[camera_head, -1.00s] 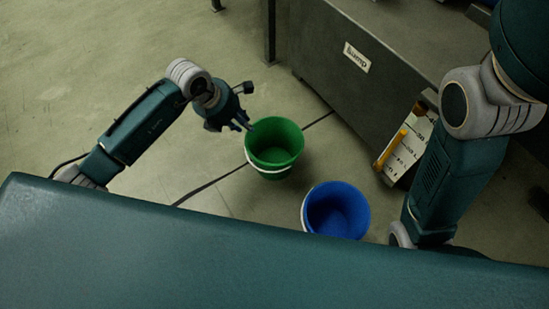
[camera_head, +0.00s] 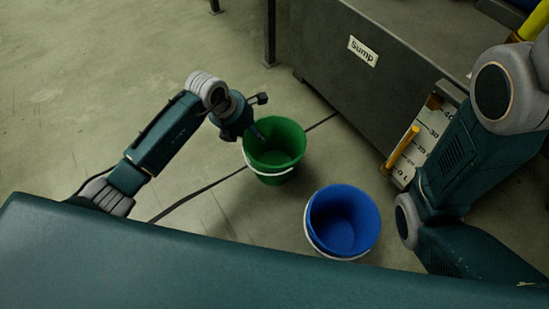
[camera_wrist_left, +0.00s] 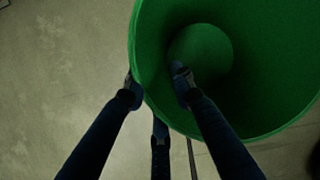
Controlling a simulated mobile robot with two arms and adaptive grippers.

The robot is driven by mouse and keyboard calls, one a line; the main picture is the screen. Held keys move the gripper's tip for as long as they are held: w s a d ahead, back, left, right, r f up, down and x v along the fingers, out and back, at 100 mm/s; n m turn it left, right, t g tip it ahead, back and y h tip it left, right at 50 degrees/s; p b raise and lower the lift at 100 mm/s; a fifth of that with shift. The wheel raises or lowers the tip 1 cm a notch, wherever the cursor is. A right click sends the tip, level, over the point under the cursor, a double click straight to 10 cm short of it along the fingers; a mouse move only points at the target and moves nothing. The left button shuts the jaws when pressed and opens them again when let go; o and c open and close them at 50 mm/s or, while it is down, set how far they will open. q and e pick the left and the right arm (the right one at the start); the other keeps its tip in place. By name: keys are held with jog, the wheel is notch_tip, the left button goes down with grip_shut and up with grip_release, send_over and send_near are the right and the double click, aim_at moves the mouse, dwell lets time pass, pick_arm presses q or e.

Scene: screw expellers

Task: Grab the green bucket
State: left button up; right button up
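The green bucket (camera_head: 285,145) stands upright on the floor near the middle of the head view, its pale handle hanging at its front. Its wide mouth fills the upper right of the left wrist view (camera_wrist_left: 270,60). My left gripper (camera_head: 254,132) is at the bucket's left rim. In the wrist view the left gripper's fingers (camera_wrist_left: 155,90) are spread: one reaches inside the mouth, the others are outside the rim. The wall lies between them, with a gap showing on the inner side. My right arm comes in at the right; its gripper is out of view.
A blue bucket (camera_head: 355,205) stands just in front and right of the green one. A dark grey sump tank (camera_head: 340,75) with a scale (camera_head: 428,140) and yellow tube (camera_head: 402,147) stands behind. Open floor (camera_head: 90,90) lies left.

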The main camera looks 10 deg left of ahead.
pick_arm(q)
grip_shut()
jog(key=shift+r, duration=0.15)
